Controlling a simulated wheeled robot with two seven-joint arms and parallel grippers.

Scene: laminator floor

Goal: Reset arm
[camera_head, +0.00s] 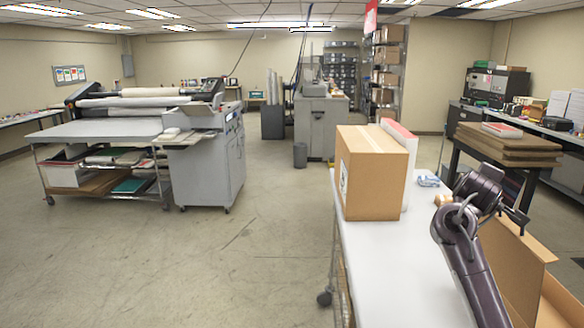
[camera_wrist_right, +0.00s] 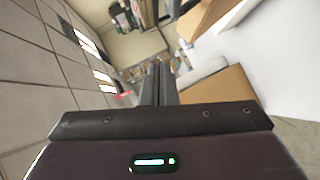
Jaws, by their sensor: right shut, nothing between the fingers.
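My right arm (camera_head: 468,250) rises from the lower right of the head view, bent, above the right side of a white-topped cart. My right gripper (camera_wrist_right: 160,82) shows in the wrist view with its two dark fingers together and nothing between them. The wrist view is turned on its side, with ceiling panels at the left. In the head view the fingertips are hard to make out. My left arm and gripper are in neither view.
A brown cardboard box (camera_head: 368,185) stands on the white cart top (camera_head: 385,275), left of my arm. An open carton (camera_head: 520,265) is at the lower right. Stacked brown boards (camera_head: 505,148) lie behind the arm. A laminator (camera_head: 140,105) stands left, with clear floor (camera_head: 240,265) between.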

